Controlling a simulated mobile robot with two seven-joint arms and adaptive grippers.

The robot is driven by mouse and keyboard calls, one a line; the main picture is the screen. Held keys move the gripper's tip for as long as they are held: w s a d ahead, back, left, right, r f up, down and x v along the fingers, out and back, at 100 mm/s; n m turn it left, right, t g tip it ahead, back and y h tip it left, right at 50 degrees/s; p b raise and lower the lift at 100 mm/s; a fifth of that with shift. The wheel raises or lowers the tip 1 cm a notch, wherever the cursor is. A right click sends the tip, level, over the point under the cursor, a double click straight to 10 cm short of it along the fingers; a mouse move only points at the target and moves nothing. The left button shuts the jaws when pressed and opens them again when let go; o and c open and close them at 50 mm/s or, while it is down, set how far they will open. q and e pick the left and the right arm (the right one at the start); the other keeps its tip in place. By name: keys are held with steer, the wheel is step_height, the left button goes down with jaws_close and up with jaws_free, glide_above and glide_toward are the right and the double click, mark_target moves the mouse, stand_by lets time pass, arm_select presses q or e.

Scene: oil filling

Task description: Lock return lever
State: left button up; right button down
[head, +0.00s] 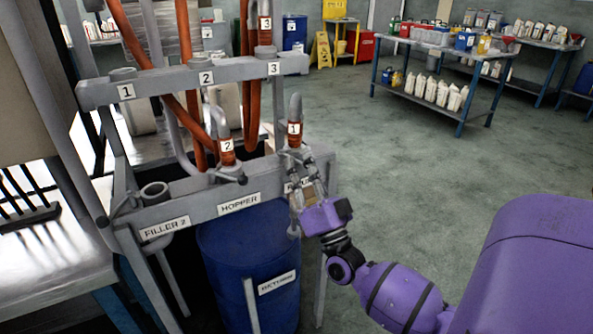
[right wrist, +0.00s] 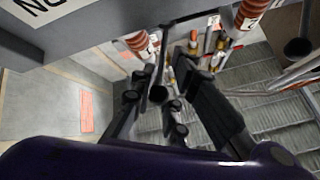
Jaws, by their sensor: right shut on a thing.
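The steel rack's lower beam (head: 190,205) carries ports labelled FILLER 2 and HOPPER, and a third at the right end whose label is mostly behind my right gripper (head: 310,192). Hose 1 (head: 294,134) stands upright in that right-end port. In the right wrist view a dark lever with a rounded end (right wrist: 158,93) hangs from the port between the fingers of my right gripper (right wrist: 155,110). The gripper is shut on this lever. In the head view the lever is mostly hidden by the gripper. My left gripper is not in view.
Hose 2 (head: 227,150) stands in the HOPPER port, with its own lever (head: 233,179) beside it. A blue drum (head: 245,240) stands under the beam. Hose 3 (head: 265,30) hangs at the upper rail. Open floor (head: 400,150) lies to the right.

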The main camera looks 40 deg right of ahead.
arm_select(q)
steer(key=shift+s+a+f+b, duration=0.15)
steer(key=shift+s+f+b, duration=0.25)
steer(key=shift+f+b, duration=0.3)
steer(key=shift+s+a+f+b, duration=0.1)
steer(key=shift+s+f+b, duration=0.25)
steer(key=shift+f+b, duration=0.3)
arm_select(e)
steer(key=shift+w+d+f+n+t+y, duration=0.1)
steer(key=shift+d+n+y, duration=0.3)
steer(key=shift+y, duration=0.75)
steer(key=shift+w+d+f+n+t+y, duration=0.1)
steer(key=shift+d+n+y, duration=0.35)
steer(key=shift+y, duration=0.65)
steer(key=shift+d+f+n+t+y, duration=0.1)
steer(key=shift+d+n+y, duration=0.15)
steer(key=shift+n+y, duration=0.6)
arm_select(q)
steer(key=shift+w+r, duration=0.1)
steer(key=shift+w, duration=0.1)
arm_select(e)
steer(key=shift+m+y, duration=0.3)
steer(key=c, duration=1.9)
jaws_free()
steer(key=shift+r, duration=0.1)
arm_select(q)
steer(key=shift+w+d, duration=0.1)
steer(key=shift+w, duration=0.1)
arm_select(e)
steer(key=shift+o, duration=0.2)
